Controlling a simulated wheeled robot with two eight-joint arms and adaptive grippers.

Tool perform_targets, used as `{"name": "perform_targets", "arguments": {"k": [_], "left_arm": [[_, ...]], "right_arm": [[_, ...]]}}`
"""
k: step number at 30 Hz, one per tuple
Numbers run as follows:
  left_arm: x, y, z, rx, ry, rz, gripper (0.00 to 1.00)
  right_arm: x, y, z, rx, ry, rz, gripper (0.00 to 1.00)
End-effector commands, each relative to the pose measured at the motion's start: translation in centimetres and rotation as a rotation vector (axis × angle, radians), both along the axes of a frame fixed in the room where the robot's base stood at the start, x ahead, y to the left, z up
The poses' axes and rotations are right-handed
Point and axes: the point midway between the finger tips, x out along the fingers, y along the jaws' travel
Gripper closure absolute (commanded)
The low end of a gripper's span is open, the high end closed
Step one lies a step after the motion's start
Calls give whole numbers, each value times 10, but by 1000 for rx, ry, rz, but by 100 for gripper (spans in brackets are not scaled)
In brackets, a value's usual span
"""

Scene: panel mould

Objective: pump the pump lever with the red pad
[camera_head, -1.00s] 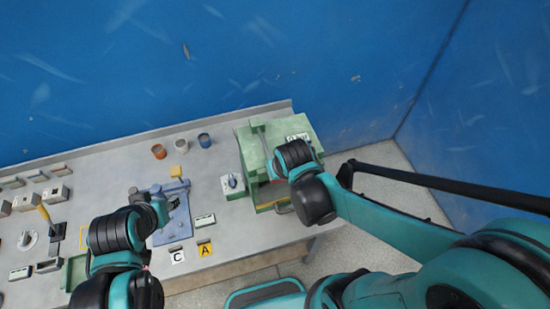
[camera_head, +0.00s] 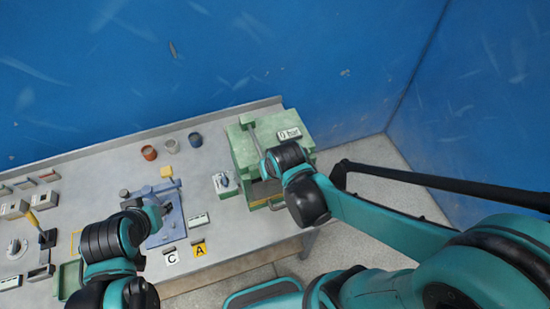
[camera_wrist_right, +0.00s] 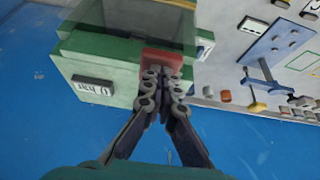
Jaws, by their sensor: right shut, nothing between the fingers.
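The green pump unit (camera_head: 240,150) stands at the right end of the bench, with a grey lever (camera_head: 254,132) on top. Its display (camera_head: 290,134) reads 0 bar; it shows upside down in the right wrist view (camera_wrist_right: 94,88). The red pad (camera_wrist_right: 162,60) shows just beyond my right fingertips in that view; in the head view my arm hides it. My right gripper (camera_wrist_right: 161,76) is shut and empty, its tips at the pad; I cannot tell whether they touch. My left gripper (camera_head: 158,212) is over the blue plate, its fingers too small to read.
Several cups (camera_head: 195,139) stand at the back. Tags C (camera_head: 171,257) and A (camera_head: 199,249) mark the front edge. A blue wall closes the back.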

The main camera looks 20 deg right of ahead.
Motion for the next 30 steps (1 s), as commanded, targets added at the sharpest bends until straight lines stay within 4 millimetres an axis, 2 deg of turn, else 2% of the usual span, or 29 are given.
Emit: {"name": "perform_targets", "arguments": {"k": [1,2,4,15,21,30], "left_arm": [[0,0,17,0,0,0,60],[0,0,23,0,0,0,60],[0,0,20,0,0,0,60],[0,0,35,0,0,0,60],[0,0,38,0,0,0,60],[0,0,38,0,0,0,60]], "right_arm": [[6,0,21,-1,-6,0,100],[9,-1,28,-2,-10,0,100],[-2,-1,35,-2,-9,1,100],[-33,-3,89,-4,-11,1,100],[-40,-3,103,-4,-12,0,100],[-41,-3,105,-4,-12,0,100]]}}
